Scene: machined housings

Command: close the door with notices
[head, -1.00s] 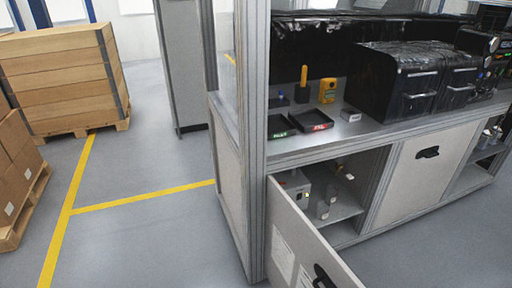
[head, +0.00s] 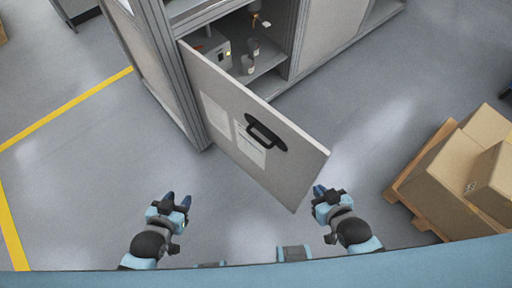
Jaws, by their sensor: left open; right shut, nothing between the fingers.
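The door with notices (head: 285,172) stands swung open from the cabinet (head: 185,90), hinged at its left edge. It is a grey panel with white paper notices (head: 250,148) and a black handle (head: 265,132) on its outer face. My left gripper (head: 177,198) is open and empty, over the floor to the left of the door and apart from it. My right gripper (head: 321,190) is shut and empty, close to the door's free lower right corner. I cannot tell whether it touches the door.
Inside the open compartment stand a grey box (head: 210,52) and small containers (head: 248,62) on a shelf. Cardboard boxes on a wooden pallet (head: 420,170) stand at the right. Yellow lines (head: 70,108) mark the floor at the left, which is clear.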

